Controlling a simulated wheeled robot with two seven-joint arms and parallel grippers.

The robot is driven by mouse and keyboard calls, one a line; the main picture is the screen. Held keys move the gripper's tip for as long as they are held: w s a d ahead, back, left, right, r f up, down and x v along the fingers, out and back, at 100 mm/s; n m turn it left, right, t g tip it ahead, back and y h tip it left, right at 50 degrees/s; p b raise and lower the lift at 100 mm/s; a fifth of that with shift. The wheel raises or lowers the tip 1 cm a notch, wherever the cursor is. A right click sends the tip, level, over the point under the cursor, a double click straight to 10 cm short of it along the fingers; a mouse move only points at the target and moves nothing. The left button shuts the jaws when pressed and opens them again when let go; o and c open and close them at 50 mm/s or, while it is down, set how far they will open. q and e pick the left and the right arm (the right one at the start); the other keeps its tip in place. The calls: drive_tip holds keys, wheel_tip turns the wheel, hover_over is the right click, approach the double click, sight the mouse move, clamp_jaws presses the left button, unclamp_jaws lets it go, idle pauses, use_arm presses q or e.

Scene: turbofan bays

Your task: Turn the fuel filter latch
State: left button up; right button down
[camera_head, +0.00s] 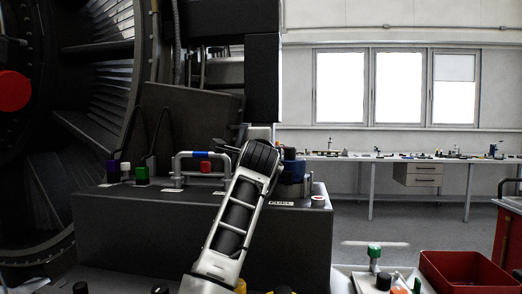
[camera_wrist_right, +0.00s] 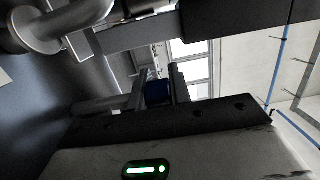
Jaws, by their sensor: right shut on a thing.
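A dark box-like bay (camera_head: 200,225) carries a label reading FUEL (camera_head: 281,203) near its right end. Just above that label stands a dark blue part (camera_head: 292,173) with a dark top, partly hidden behind my right arm's wrist. I take it for the fuel filter latch, though its shape is hard to make out. My right arm rises from the bottom middle to it. In the right wrist view my right gripper (camera_wrist_right: 157,93) has its two fingers on either side of a blue part (camera_wrist_right: 158,91) and is shut on it. My left gripper is not in view.
A metal pipe handle (camera_head: 203,154) with a blue band, a red cap (camera_head: 205,167) and a green cap (camera_head: 142,173) stand on the bay, left of my arm. A red bin (camera_head: 464,272) and a tray with small parts lie at lower right. A workbench (camera_head: 400,158) stands far behind.

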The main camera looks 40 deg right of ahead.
idle(0.3)
drive_tip(key=c, duration=1.3)
unclamp_jaws()
drive_tip(key=b+v, duration=0.3)
drive_tip(key=v, duration=1.3)
